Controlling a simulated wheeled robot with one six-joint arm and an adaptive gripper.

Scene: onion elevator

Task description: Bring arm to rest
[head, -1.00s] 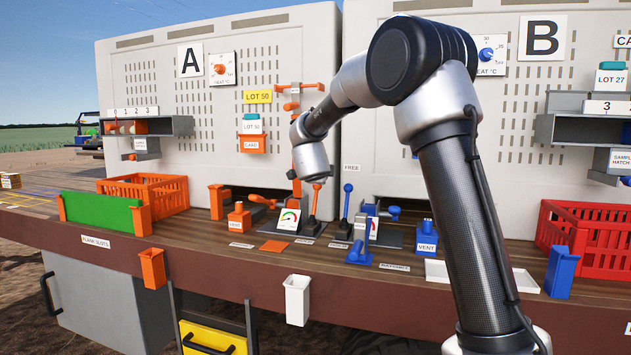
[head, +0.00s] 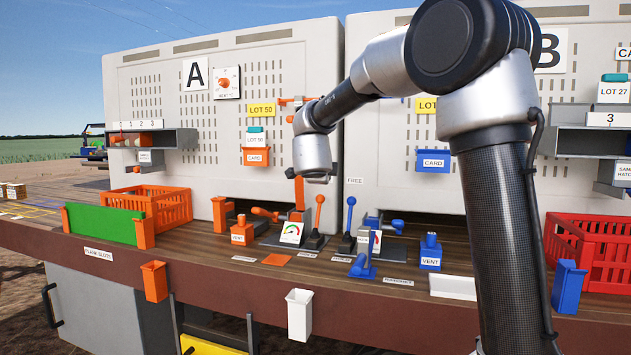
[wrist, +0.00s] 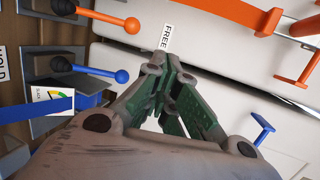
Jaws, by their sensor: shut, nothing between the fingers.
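My gripper (wrist: 156,64) shows in the wrist view with its green-padded fingers converging at the tips, shut and empty. Its tips appear just below the FREE label (wrist: 166,38); I cannot tell the gap to it. In the head view my arm reaches from the right across cabinet B, and its silver wrist hangs above the bench before the gap between the cabinets. The fingers are not clear there. The orange lever (head: 319,213) and blue lever (head: 350,215) stand upright below the wrist, apart from it. The blue lever (wrist: 95,70) is left of the fingers in the wrist view.
Cabinet A (head: 180,80) and cabinet B (head: 390,75) back the bench. An orange crate (head: 165,205) stands left and a red crate (head: 600,250) right. Orange handles (wrist: 235,15) and a blue handle (wrist: 262,128) stick out. A white bin (head: 299,313) hangs at the front edge.

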